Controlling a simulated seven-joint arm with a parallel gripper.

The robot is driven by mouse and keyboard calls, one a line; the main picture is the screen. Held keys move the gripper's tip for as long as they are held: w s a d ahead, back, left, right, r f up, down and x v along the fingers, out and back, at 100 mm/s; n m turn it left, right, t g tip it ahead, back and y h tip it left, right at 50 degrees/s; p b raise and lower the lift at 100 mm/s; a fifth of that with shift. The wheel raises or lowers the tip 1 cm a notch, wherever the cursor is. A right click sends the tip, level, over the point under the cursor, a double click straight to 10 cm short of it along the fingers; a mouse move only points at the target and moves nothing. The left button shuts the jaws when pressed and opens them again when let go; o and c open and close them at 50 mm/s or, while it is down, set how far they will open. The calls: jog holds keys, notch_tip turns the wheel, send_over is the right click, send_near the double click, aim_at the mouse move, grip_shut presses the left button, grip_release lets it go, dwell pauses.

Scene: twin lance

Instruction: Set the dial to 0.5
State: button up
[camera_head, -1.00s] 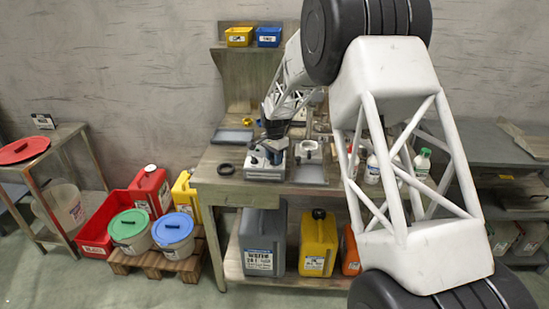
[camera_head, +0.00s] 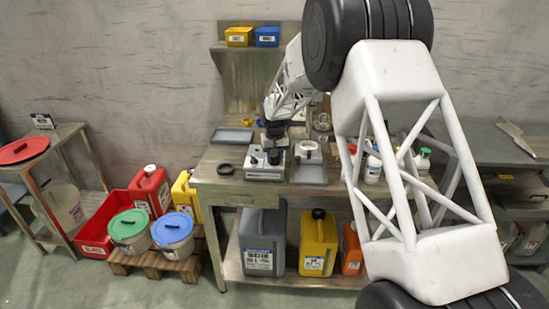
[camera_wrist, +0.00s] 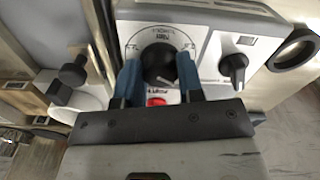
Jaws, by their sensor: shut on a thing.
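The dial (camera_wrist: 158,65) is a round black knob on the white panel (camera_wrist: 207,58) of a small device, with a printed scale around it. My gripper (camera_wrist: 158,75) has its two blue fingers on either side of this knob, shut on it. The knob's pointer and the scale numbers are too small or covered to read. In the head view my gripper (camera_head: 274,155) reaches down onto the white device (camera_head: 265,173) on the workbench, and the dial is hidden there.
A second black knob (camera_wrist: 233,67) sits right of the dial, and a red button (camera_wrist: 157,101) lies between my fingers. A black ring (camera_head: 225,169) lies left of the device. A grey fixture (camera_head: 309,164) stands close on its right. Bottles (camera_head: 372,168) stand further right.

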jog(key=n, duration=0.6)
jog(key=shift+n, duration=0.3)
jog(key=n, duration=0.6)
jog(key=shift+w+d+n, duration=0.1)
jog(key=shift+n, duration=0.2)
jog(key=o, duration=0.9)
jog(key=shift+r, duration=0.15)
jog(key=shift+r, duration=3.8)
